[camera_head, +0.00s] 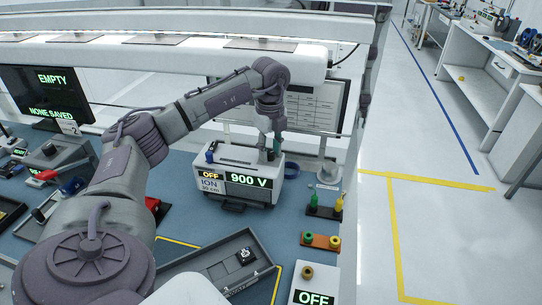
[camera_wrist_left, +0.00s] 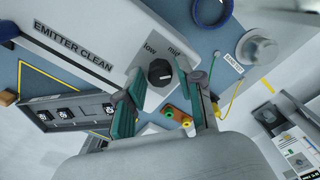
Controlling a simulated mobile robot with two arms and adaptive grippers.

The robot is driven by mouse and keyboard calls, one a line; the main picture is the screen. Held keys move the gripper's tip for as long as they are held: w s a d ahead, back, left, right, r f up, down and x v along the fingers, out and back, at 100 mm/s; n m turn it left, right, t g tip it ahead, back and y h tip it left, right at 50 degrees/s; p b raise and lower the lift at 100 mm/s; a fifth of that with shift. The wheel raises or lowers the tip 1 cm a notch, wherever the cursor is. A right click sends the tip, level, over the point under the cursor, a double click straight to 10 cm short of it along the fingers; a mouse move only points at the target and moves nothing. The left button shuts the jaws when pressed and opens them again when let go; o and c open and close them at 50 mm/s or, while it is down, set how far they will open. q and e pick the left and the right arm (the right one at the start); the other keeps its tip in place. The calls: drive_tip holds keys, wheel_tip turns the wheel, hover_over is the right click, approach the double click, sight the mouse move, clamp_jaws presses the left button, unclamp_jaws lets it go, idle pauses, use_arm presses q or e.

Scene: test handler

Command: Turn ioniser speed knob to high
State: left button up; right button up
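The ioniser (camera_head: 232,192) is a white box on the blue bench; its front displays read OFF and 900 V. In the left wrist view its panel carries a black round speed knob (camera_wrist_left: 160,72) with the labels low and mid. The high label is not visible. I cannot tell for sure where the knob points. My left gripper (camera_head: 271,152) is over the right part of the ioniser's top. In the left wrist view its two teal fingers are apart, one on each side of the knob; contact cannot be told. My right gripper is not in view.
A grey tray (camera_head: 215,268) lies in front of the ioniser. Green and yellow plugs (camera_head: 325,205) and an orange block (camera_head: 320,241) stand to its right. A metal stand (camera_head: 328,175) is close by on the right. A screen (camera_head: 50,92) stands at the left back.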

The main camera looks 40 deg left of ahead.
use_arm(q)
drive_tip(key=c, duration=0.7)
drive_tip(key=shift+o, duration=0.2)
drive_tip(key=shift+m+p, duration=0.3)
drive_tip(key=shift+m, duration=0.8)
drive_tip(key=shift+m, duration=0.8)
drive_tip(key=o, duration=0.7)
drive_tip(key=shift+c, duration=0.2)
drive_tip(key=shift+r+p, duration=0.15)
drive_tip(key=shift+p, duration=0.15)
